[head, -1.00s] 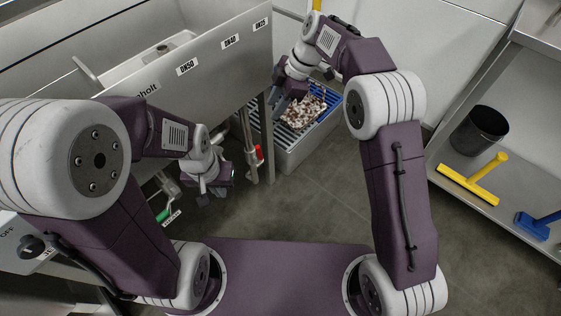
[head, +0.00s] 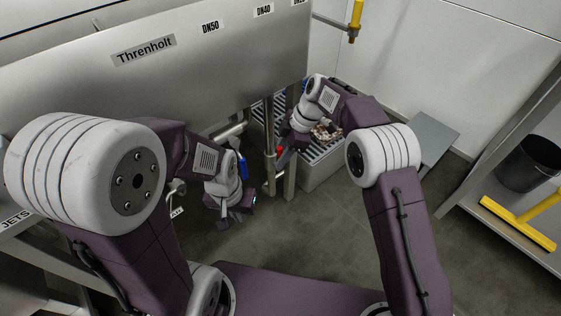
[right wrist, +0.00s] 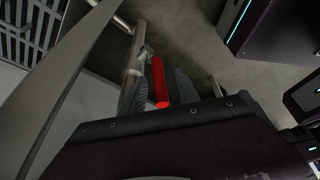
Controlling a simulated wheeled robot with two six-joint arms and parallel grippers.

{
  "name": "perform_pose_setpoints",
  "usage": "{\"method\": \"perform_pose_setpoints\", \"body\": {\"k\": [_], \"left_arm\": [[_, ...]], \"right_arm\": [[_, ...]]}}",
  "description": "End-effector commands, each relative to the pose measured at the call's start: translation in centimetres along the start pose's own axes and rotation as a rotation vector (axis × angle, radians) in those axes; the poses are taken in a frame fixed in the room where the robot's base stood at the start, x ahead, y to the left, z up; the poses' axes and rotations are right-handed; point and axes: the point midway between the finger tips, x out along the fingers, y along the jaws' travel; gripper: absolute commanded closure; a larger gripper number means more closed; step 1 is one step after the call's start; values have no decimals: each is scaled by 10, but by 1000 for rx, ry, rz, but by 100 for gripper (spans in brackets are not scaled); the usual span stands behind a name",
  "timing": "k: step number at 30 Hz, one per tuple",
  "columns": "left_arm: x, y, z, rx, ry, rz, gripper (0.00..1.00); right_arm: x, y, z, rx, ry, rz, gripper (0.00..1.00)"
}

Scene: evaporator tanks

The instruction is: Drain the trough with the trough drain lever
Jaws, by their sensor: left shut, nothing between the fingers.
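The steel trough (head: 150,75), marked Threnholt, fills the upper left of the head view. A red lever handle (head: 281,149) is on a pipe below its right end; it also shows in the right wrist view (right wrist: 160,82). My right gripper (head: 284,158) is at this handle, its fingers open on either side of it in the right wrist view, with gaps showing. A blue handle (head: 243,165) hangs further left under the trough. My left gripper (head: 223,217) is shut and empty in front of it. No label on the red lever is readable.
A floor drain box (head: 322,172) with a slatted grate and brown-white debris stands behind my right gripper. A steel leg (head: 290,180) is close by. A shelf at right holds a black bucket (head: 530,165) and a yellow squeegee (head: 520,222). Floor in front is clear.

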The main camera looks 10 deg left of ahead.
Motion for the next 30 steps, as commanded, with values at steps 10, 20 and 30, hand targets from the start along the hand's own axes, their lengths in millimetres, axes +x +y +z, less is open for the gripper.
{"method": "perform_pose_setpoints", "body": {"k": [10,20,30], "left_arm": [[5,0,0,0,0,0,100],[5,0,0,0,0,0,100],[5,0,0,0,0,0,100]], "right_arm": [[7,0,-1,0,0,2,79],[7,0,0,0,0,1,100],[7,0,0,0,0,1,100]]}}
